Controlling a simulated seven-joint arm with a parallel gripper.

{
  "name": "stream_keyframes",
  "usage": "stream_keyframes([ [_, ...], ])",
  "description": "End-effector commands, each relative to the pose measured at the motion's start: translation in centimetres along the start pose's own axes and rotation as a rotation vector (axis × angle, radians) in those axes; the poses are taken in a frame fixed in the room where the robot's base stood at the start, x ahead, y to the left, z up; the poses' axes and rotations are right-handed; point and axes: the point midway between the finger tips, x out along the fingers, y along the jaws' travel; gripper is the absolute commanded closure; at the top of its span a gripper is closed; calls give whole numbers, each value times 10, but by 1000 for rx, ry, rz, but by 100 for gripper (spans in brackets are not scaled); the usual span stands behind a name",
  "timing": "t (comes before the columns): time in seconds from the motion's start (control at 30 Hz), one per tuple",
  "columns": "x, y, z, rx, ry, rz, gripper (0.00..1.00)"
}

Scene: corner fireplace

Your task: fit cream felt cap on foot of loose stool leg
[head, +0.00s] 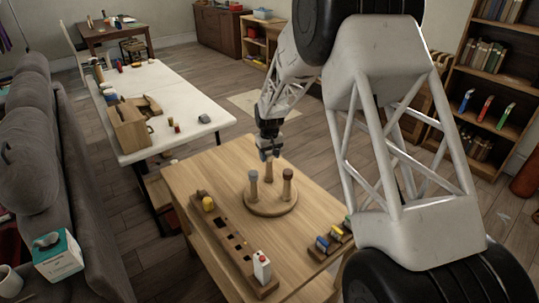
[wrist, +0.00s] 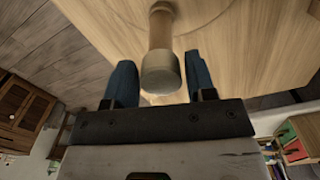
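An upturned round wooden stool (head: 270,209) lies on the table with three legs standing up. The back leg (head: 268,174) is under my gripper (head: 268,151). In the wrist view, a leg (wrist: 160,32) runs up to a wider, pale beige cap-like end (wrist: 161,74), which sits between the two blue fingers of my gripper (wrist: 161,84). There is a visible gap on both sides, so my gripper is open and not holding it. The left leg (head: 254,188) has a greyish top, and the right leg (head: 288,190) a browner one. I cannot tell which leg is loose.
The stool stands on a wooden table (head: 190,175). In front is a slotted wooden rack (head: 226,240) with a yellow item (head: 208,203) and a white-and-red container (head: 262,267). A holder with coloured tools (head: 333,238) lies at the right edge. The table's back left is clear.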

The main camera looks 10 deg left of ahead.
Motion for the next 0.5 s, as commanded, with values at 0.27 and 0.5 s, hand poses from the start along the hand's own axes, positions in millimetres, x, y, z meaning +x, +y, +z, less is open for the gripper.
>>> stream_keyframes([
  [0.27,0,0,0,0,-1,0,24],
  [0.5,-1,0,0,0,-1,0,24],
])
